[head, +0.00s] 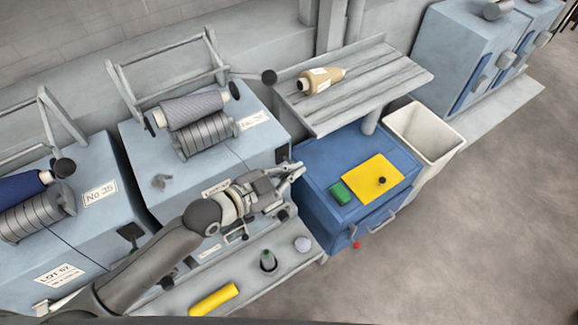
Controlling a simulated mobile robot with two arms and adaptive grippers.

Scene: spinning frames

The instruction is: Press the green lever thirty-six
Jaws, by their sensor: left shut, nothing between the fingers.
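The middle spinning frame (150,140) is pale blue and carries a label (254,121) that seems to end in 36. A grey-wound cone (193,108) rests above a ribbed drum (207,136) on it. A lever with a dark round knob (269,77) sticks out at its upper right; it does not look green. I cannot make out a green lever; my arm and gripper cover part of the frame's front. My left gripper (296,171) is shut and empty, at the frame's front right corner beside the blue cabinet. My right gripper is not in view.
The blue cabinet (318,160) bears a green block (342,193) and a yellow sheet (371,177). A grey slatted table (375,75) holds a tan cone (318,81). A cream bin (423,130) stands right. A low shelf (255,290) holds a yellow cylinder (214,299). Floor at right is clear.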

